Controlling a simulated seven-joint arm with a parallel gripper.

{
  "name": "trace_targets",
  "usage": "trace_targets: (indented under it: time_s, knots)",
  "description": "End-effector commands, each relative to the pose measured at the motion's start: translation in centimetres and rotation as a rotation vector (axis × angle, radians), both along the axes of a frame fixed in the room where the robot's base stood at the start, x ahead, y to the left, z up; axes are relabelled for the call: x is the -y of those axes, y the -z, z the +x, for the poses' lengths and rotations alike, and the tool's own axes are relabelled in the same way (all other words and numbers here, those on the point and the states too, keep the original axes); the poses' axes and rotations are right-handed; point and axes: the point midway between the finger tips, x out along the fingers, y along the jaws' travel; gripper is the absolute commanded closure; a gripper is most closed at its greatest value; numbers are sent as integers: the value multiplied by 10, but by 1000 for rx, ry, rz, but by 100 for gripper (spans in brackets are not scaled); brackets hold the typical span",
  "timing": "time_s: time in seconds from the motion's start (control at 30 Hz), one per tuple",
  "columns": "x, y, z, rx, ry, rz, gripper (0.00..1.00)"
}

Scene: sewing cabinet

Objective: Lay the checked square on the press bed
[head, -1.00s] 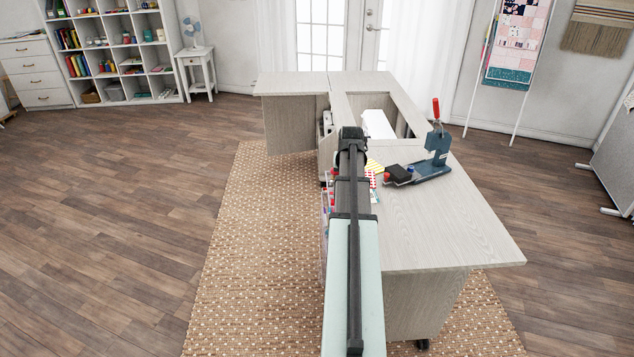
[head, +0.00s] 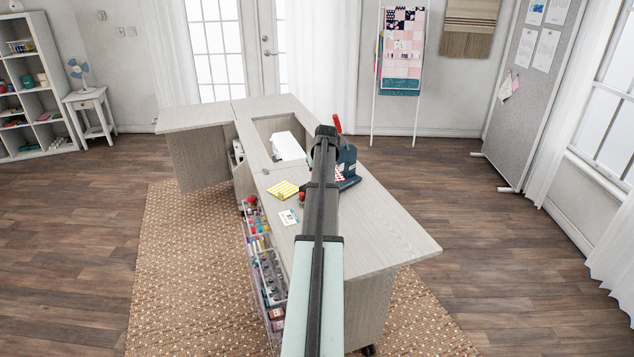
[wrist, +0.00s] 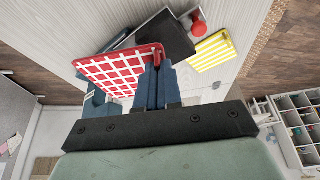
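The red-and-white checked square (wrist: 112,72) is held by one edge between the fingers of my gripper (wrist: 157,62) in the wrist view, with the fingers closed. In the head view my arm hides my gripper and most of the square; a small red-and-white patch (head: 339,173) shows beside the arm, in front of the press. The dark blue press (head: 347,158) stands on the table with its red handle (head: 337,123) up. In the wrist view, a black block (wrist: 167,37) lies beyond the fingertips, and the square covers part of the press. I cannot tell whether the square touches the press.
A yellow striped square (head: 283,190) and a small white card (head: 288,217) lie on the cabinet top (head: 385,228), left of my arm. A red knob (wrist: 198,22) is beside the black block. The cabinet top is clear at the right front. A white machine (head: 287,147) sits in the opening behind.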

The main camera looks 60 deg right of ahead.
Motion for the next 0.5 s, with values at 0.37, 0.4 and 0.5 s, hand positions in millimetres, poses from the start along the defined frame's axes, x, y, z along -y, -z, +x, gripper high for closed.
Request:
trace_targets:
  time_s: [0.37, 0.4, 0.5]
  knots:
    - [-2, -1, 14, 1, -358, 1, 100]
    - [-3, -1, 14, 1, -387, 1, 100]
    - [-4, -1, 14, 1, -442, 0, 100]
